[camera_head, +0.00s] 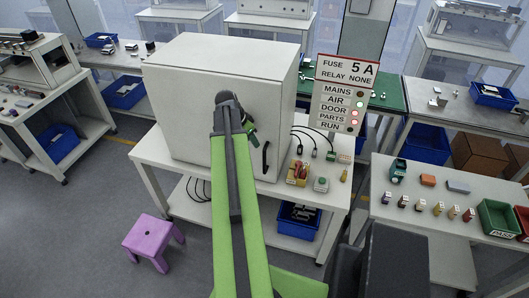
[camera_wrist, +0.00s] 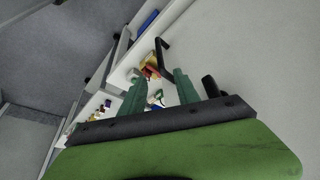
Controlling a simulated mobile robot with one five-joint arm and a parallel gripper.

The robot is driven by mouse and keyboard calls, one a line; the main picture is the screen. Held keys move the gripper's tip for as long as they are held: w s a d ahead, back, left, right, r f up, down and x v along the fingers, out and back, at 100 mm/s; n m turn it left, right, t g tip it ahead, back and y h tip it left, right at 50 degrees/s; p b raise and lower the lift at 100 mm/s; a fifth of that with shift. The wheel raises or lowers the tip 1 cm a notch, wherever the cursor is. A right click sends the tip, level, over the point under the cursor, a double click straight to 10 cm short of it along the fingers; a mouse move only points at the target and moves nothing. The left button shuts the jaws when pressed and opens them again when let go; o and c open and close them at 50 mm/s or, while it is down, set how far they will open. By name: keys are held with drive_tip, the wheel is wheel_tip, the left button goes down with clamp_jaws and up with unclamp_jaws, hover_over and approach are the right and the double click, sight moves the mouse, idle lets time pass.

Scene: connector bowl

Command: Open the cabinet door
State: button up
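The white cabinet (camera_head: 185,115) stands on a white bench, and its front door appears shut. Its black vertical handle (camera_head: 266,158) is near the right edge of the door. My green arm reaches up in front of the door, and my gripper (camera_head: 252,137) is close to the door, above and left of the handle. In the wrist view my gripper (camera_wrist: 159,78) has its two green fingers apart with nothing between them. The dark handle (camera_wrist: 164,55) shows just beyond the fingertips, apart from them. The pale door (camera_wrist: 250,60) fills the right side there.
A sign panel with lamps (camera_head: 344,95) stands right of the cabinet. A yellow box of parts (camera_head: 298,173) and cables lie on the bench beside it. A purple stool (camera_head: 153,240) stands on the floor at left. A parts table (camera_head: 420,225) stands at right.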

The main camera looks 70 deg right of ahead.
drive_tip(key=f+b, duration=0.1)
drive_tip(key=b, duration=1.6)
hover_over(264, 171)
drive_tip(key=f, duration=1.5)
drive_tip(key=shift+w+d+f, duration=0.1)
drive_tip(key=shift+d+f, duration=0.1)
drive_tip(key=shift+d, duration=0.2)
drive_tip(key=shift+r+p, duration=0.1)
drive_tip(key=shift+p, duration=0.25)
clamp_jaws()
